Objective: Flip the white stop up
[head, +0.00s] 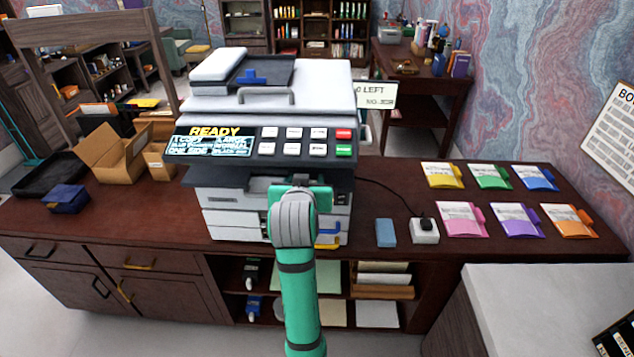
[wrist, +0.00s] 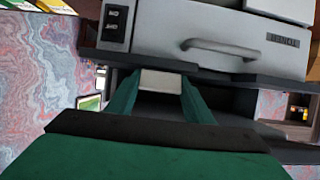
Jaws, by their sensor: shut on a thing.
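A copier (head: 265,95) stands on the dark desk. My gripper (head: 300,190) reaches into its front, just below the control panel (head: 262,146). In the head view my arm hides the fingertips and whatever is between them. In the wrist view, where the copier appears upside down, my gripper (wrist: 161,84) has its two green fingers on either side of a small white piece (wrist: 161,80), which looks like the white stop. The fingers are shut on it. Whether the stop lies flat or is tilted up is not clear.
Paper drawers (head: 225,200) are below my gripper, and the panel overhangs it closely. A blue pad (head: 385,232) and a white box with a black plug (head: 425,231) lie to the right, before several coloured folders (head: 490,177). Open cardboard boxes (head: 112,153) stand left.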

